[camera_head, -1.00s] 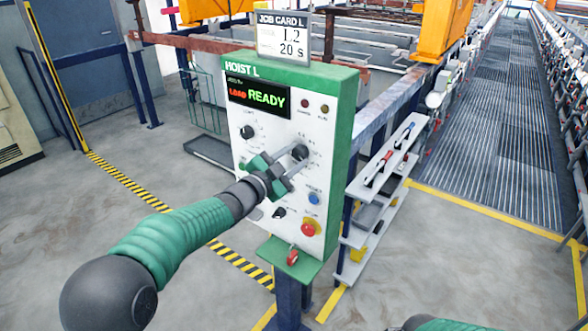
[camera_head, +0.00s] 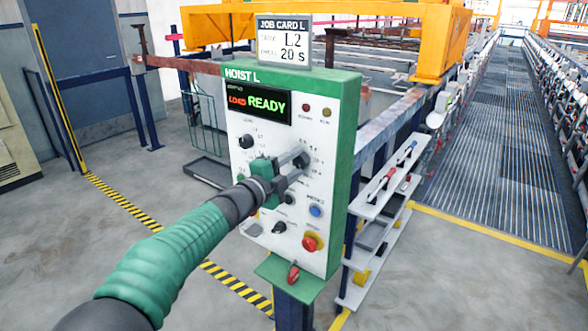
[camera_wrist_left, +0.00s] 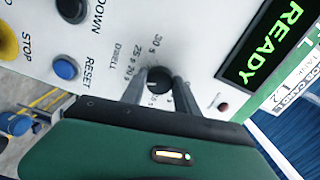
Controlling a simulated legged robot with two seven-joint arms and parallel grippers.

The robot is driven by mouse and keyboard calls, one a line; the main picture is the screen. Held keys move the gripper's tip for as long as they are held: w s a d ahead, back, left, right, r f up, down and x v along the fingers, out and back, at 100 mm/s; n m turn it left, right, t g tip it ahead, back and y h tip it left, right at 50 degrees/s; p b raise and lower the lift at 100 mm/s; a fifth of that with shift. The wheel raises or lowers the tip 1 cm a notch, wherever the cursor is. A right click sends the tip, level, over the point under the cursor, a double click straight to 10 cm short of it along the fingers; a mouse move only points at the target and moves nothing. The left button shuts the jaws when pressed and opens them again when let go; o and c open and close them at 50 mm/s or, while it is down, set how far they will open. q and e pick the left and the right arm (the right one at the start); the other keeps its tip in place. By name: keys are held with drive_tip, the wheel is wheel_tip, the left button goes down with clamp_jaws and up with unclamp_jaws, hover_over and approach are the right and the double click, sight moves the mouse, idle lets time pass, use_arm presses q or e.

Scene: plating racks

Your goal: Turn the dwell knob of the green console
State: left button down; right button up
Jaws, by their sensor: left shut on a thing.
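The green console (camera_head: 347,130), labelled HOIST L, has a white front panel. Its display (camera_head: 258,102) reads LOAD READY. The black dwell knob (camera_wrist_left: 160,76) sits between the two fingers of my left gripper (camera_wrist_left: 158,88) in the left wrist view, with DWELL and seconds marks printed around it. My left gripper (camera_head: 300,168) is shut on this knob, at the panel's right side in the head view, and largely hides it there. Which mark the knob points to is not clear. My right gripper is not in view.
A job card (camera_head: 284,42) above the console reads L2 and 20 s. Another black knob (camera_head: 247,132) is at upper left on the panel. A blue RESET button (camera_head: 316,211) and red STOP button (camera_head: 309,243) lie below the gripper. Shelves (camera_head: 385,195) stand to the right.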

use_arm(q)
drive_tip(key=shift+f, duration=0.25)
drive_tip(key=c, duration=1.3)
unclamp_jaws()
drive_tip(key=shift+c, duration=0.2)
drive_tip(key=o, duration=0.4)
drive_tip(key=shift+r, duration=0.1)
drive_tip(key=b+v, duration=0.2)
drive_tip(key=v, duration=1.4)
drive_tip(key=shift+s+a, duration=0.15)
drive_tip(key=shift+s, duration=0.25)
drive_tip(key=shift+w+a, duration=0.1)
